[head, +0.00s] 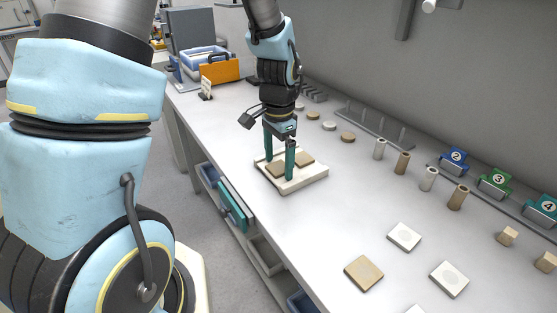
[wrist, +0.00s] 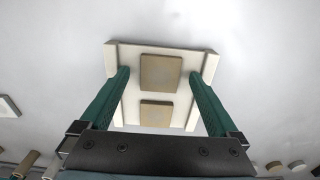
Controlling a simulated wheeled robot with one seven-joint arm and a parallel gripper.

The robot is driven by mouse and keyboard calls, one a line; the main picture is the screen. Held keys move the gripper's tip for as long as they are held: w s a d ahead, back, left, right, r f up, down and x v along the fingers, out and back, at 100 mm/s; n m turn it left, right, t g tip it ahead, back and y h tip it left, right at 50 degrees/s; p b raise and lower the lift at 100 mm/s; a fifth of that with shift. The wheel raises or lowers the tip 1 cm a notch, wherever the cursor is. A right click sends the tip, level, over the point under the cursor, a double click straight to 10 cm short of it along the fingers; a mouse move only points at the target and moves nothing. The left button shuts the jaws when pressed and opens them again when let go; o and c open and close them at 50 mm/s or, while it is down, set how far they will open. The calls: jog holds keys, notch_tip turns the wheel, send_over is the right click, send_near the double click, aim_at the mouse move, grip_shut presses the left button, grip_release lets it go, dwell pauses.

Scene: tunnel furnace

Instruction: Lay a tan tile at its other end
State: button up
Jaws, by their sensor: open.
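A cream tray (head: 300,184) with raised side strips lies on the bench. It also shows in the wrist view (wrist: 204,66). Two tan tiles lie on it, one (wrist: 160,72) towards the far end and one (wrist: 156,113) nearer my palm, with a gap between them. In the head view, one tan tile (head: 304,159) shows to the right of the fingers and the other is partly hidden by them. My gripper (head: 279,169) points down over the tray, open, with its green fingers spread wide on either side of the tiles. Whether the fingertips touch the tray is unclear.
Another tan tile (head: 364,273) and white tiles (head: 403,236) (head: 449,278) lie at the bench's near end. Upright cylinders (head: 402,162), round discs (head: 347,137) and numbered holders (head: 495,182) line the wall side. An orange box (head: 220,69) stands farther back. Bench around the tray is clear.

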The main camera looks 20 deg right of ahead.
notch_tip(320, 180, up, 11)
jog(key=b, duration=0.1)
jog(key=a+f+n, duration=0.2)
jog(key=a+n, duration=0.5)
jog(key=a, duration=0.4)
jog(key=s+a+f+n+t, duration=0.1)
jog(key=a+f+n, duration=0.2)
jog(key=a, duration=0.9)
jog(key=n, duration=0.3)
jog(key=shift+s+a+n+t, duration=0.25)
jog(key=shift+a+n+t, duration=0.05)
jog(key=shift+n, duration=0.1)
jog(key=shift+o, duration=0.3)
